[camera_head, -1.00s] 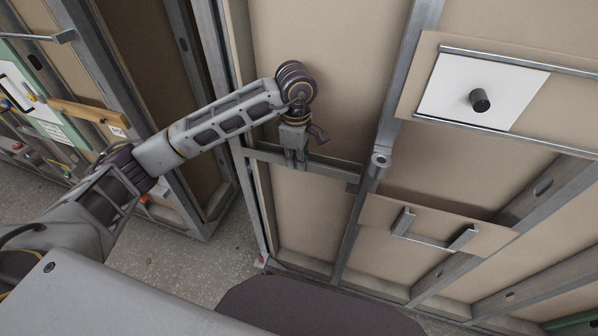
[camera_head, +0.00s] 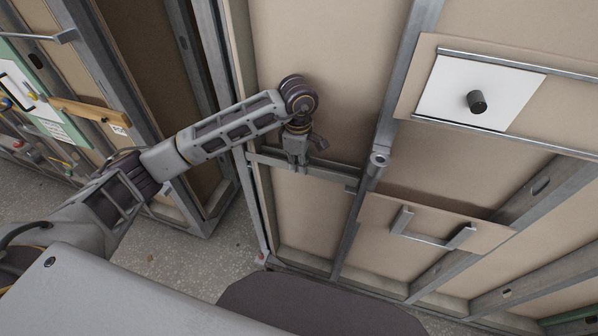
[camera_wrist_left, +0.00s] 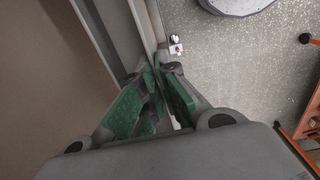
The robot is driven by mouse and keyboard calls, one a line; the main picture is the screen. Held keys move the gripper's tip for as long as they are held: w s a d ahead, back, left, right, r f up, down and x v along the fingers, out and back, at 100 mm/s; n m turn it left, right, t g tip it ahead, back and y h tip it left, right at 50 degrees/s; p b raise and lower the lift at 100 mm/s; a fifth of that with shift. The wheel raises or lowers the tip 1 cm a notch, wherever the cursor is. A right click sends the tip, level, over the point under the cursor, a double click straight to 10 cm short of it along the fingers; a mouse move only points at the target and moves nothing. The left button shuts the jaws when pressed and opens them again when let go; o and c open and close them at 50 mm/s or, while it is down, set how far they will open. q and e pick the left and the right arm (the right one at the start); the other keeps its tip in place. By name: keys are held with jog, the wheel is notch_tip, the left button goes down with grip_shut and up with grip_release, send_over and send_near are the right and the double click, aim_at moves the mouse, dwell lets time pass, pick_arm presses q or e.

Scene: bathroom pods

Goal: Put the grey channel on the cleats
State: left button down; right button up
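My left gripper (camera_head: 297,163) points down at a grey horizontal metal rail (camera_head: 332,174) across the wall bay. Its green-padded fingers (camera_wrist_left: 158,88) stand a little apart, and I cannot tell whether they touch the rail. I cannot tell for sure whether this rail is the grey channel. My right gripper is not in view.
A vertical grey stud (camera_head: 385,125) stands between the gripper and the boards. A white plate (camera_head: 455,97) with a black knob (camera_head: 477,101) sits between two rails at upper right. Another frame with a wooden bar (camera_head: 90,113) is at left. Speckled floor (camera_wrist_left: 245,65) lies below.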

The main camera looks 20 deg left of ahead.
pick_arm(q)
notch_tip(320, 180, down, 2)
jog(key=shift+f+p, duration=0.2)
jog(key=shift+p, duration=0.15)
jog(key=shift+w+f+p, duration=0.2)
jog(key=shift+f+p, duration=0.1)
jog(key=shift+f, duration=0.2)
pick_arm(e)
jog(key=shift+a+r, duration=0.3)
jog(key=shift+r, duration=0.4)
pick_arm(q)
jog(key=shift+f, duration=0.1)
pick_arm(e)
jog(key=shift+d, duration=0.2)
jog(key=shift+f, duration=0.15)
pick_arm(q)
jog(key=c, duration=2.1)
grip_release()
jog(key=shift+f, duration=0.15)
jog(key=o, duration=0.5)
jog(key=shift+c, duration=0.2)
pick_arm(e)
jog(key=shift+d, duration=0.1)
